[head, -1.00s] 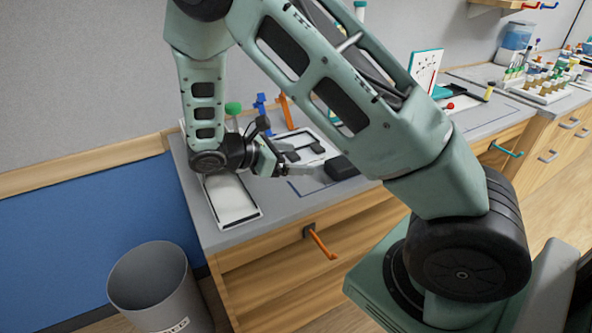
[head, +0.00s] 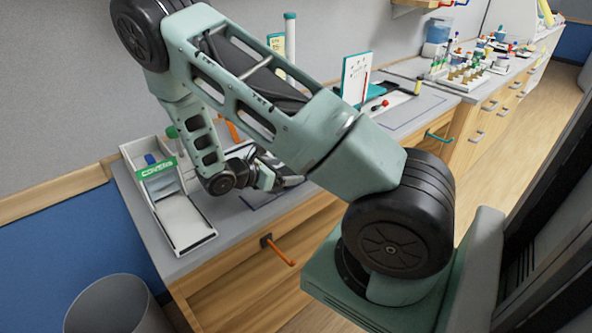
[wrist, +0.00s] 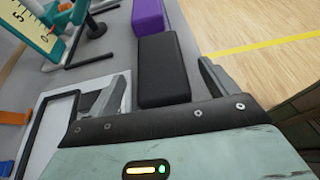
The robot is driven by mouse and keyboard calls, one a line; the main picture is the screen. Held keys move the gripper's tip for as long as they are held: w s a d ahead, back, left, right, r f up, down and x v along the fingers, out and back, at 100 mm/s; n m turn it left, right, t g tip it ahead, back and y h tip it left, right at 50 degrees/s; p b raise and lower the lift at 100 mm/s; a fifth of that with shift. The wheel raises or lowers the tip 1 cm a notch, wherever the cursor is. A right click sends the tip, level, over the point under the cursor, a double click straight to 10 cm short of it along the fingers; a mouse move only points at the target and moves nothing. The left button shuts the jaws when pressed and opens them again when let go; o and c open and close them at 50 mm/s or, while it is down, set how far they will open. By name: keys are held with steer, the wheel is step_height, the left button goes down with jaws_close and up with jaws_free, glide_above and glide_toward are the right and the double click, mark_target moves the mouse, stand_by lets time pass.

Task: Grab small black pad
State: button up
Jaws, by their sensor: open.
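The small black pad (wrist: 163,72) lies in the middle of the wrist view, a dark block with rounded edges. My gripper (wrist: 162,74) is open, with one finger on each side of the pad. The left finger looks close to the pad's side and a gap shows on the right; I cannot tell whether either touches. In the head view my gripper (head: 289,183) is low over the counter, and my arm hides the pad there.
A purple block (wrist: 148,15) sits just beyond the pad. A tray labelled COVERS (head: 190,222) is left of my gripper on the counter. A white-and-teal board (head: 355,78) stands further along. A grey bin (head: 115,305) is on the floor.

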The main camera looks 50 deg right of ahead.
steer(key=x, duration=0.3)
steer(key=shift+d+p, duration=0.1)
steer(key=shift+p, duration=0.2)
steer(key=shift+c, duration=0.3)
steer(key=c, duration=1)
